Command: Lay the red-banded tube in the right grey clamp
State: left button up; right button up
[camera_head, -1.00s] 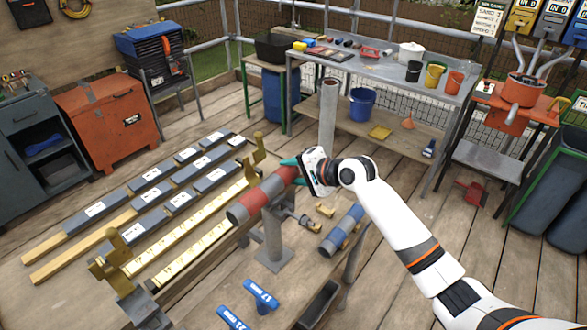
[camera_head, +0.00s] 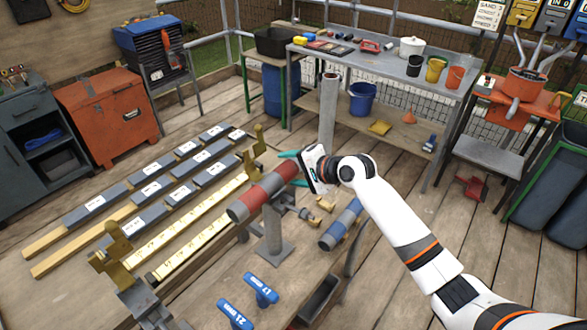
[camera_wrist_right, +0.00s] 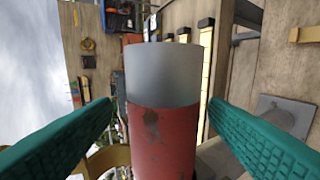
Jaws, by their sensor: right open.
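The red-banded tube (camera_head: 264,192), red with grey bands, lies slantwise on top of a grey post stand (camera_head: 272,240) with a square foot. I take the stand's top for the grey clamp; the tube hides most of it. My right gripper (camera_head: 292,169) is at the tube's far right end, its teal fingers spread. In the right wrist view the tube (camera_wrist_right: 163,140) runs between the two open fingers (camera_wrist_right: 162,104), with a visible gap on each side. My left gripper is not in view.
A blue-banded tube (camera_head: 342,224) lies to the right of the stand. Brass fittings (camera_head: 318,212) are beside the post. Two blue T-handles (camera_head: 261,290) lie in front. Brass brackets (camera_head: 116,246) and long bars are at the left. A workbench (camera_head: 400,70) stands behind.

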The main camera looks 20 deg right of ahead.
jog(key=shift+f, duration=0.1)
jog(key=shift+s+d, duration=0.15)
jog(key=b+v, duration=0.2)
jog(key=v, duration=0.9)
jog(key=shift+s+r+b, duration=0.3)
jog(key=shift+b, duration=0.05)
jog(key=shift+d, duration=0.1)
